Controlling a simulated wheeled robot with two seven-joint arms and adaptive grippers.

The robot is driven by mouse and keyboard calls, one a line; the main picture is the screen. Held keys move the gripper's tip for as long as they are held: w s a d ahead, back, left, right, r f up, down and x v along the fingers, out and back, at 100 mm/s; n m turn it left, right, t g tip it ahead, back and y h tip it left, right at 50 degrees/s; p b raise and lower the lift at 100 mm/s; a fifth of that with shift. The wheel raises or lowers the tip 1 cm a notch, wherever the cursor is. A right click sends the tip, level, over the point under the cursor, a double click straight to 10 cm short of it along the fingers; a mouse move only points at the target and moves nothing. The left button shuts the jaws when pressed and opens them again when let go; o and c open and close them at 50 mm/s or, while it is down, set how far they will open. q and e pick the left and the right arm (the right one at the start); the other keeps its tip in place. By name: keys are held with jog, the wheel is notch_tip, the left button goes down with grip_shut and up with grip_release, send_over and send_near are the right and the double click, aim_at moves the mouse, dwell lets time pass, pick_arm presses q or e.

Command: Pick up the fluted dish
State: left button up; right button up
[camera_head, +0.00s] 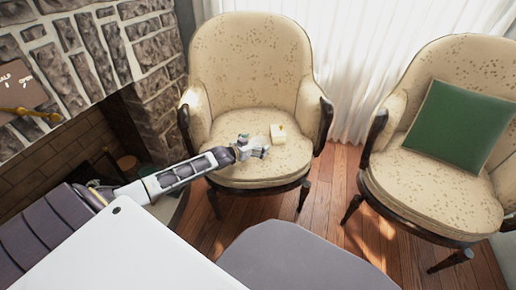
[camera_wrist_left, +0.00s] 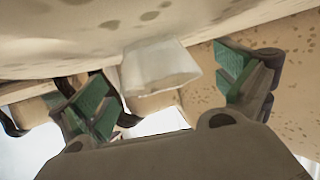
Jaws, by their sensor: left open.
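The fluted dish, a small cream-white piece (camera_head: 277,134), sits on the seat of the left patterned armchair. It also shows in the left wrist view (camera_wrist_left: 158,68), pale with a flared shape, in the gap between the two fingers in the picture. My left gripper (camera_head: 256,148) is over the same seat, just left of the dish and a little nearer to me. Its green-padded fingers (camera_wrist_left: 170,92) are spread apart and hold nothing. Whether the fingertips reach past the dish's sides is unclear. My right gripper is not in view.
The left armchair (camera_head: 250,60) has a high back and side arms around its seat. A second armchair with a green cushion (camera_head: 460,122) stands at right. A stone fireplace (camera_head: 85,50) is at left. Wooden floor (camera_head: 320,215) shows between the chairs.

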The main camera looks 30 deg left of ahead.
pick_arm(q)
jog(key=shift+c, duration=0.5)
jog(key=c, duration=1.1)
jog(key=shift+o, duration=0.2)
jog(key=shift+r, duration=0.15)
jog(key=shift+r+p, duration=0.65)
jog(key=shift+r, duration=0.45)
notch_tip(320, 180, up, 8)
jog(key=p, duration=0.3)
jog(key=shift+f, duration=0.2)
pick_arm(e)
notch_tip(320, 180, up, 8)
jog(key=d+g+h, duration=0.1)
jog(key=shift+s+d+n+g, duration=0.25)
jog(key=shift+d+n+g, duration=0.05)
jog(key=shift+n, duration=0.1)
